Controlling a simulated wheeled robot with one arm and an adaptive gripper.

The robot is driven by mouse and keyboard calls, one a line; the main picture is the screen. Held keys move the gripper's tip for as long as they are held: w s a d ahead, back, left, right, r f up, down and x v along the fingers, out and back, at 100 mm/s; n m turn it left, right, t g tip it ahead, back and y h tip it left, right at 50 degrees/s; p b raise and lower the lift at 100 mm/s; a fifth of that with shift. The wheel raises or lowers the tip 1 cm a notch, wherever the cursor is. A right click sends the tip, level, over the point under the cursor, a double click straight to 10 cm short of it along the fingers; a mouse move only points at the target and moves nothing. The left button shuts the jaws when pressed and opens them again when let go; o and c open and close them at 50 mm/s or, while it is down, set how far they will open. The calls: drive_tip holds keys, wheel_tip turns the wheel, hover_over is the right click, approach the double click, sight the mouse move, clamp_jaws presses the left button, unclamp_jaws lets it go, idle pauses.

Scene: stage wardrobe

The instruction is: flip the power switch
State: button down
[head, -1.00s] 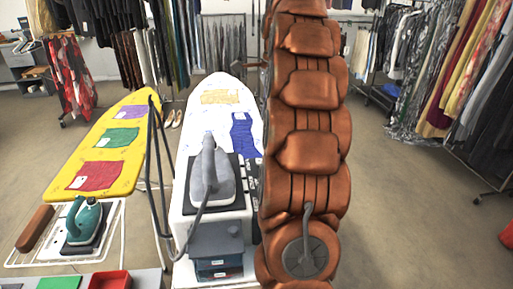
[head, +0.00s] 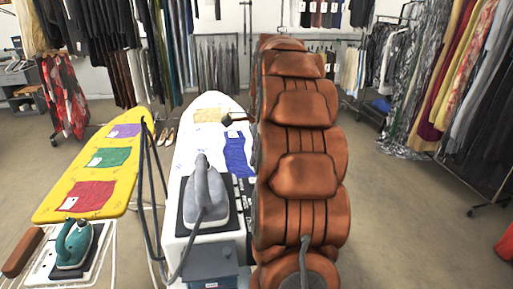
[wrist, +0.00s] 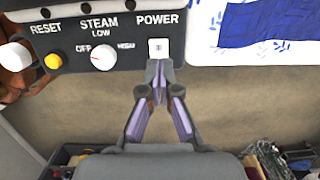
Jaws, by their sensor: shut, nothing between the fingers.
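In the wrist view, the white power switch (wrist: 158,47) sits under the word POWER on a black control panel (wrist: 128,50). My gripper (wrist: 160,72) is shut and empty. Its fingertips are just below the switch in the picture, close to the panel's lower edge. I cannot tell whether they touch it. In the head view, the panel's dark edge shows partly beside the white ironing station (head: 218,248); my arm hides my gripper and the switch.
The panel also has a white steam knob (wrist: 103,57) and a yellow reset button (wrist: 53,61). A grey iron (head: 205,195) stands on the white station. A yellow ironing board (head: 75,180) and a teal iron (head: 74,243) are at the left. Clothes racks line the room; open floor lies at the right.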

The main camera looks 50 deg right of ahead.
sight(252, 179)
drive_tip(key=shift+w+a+f+p, duration=0.15)
drive_tip(key=shift+f+p, duration=0.2)
drive_tip(key=shift+f, duration=0.9)
drive_tip(key=shift+w+a+f+p, duration=0.15)
drive_tip(key=shift+f+p, duration=0.2)
drive_tip(key=shift+f, duration=0.85)
drive_tip(key=shift+s, duration=0.1)
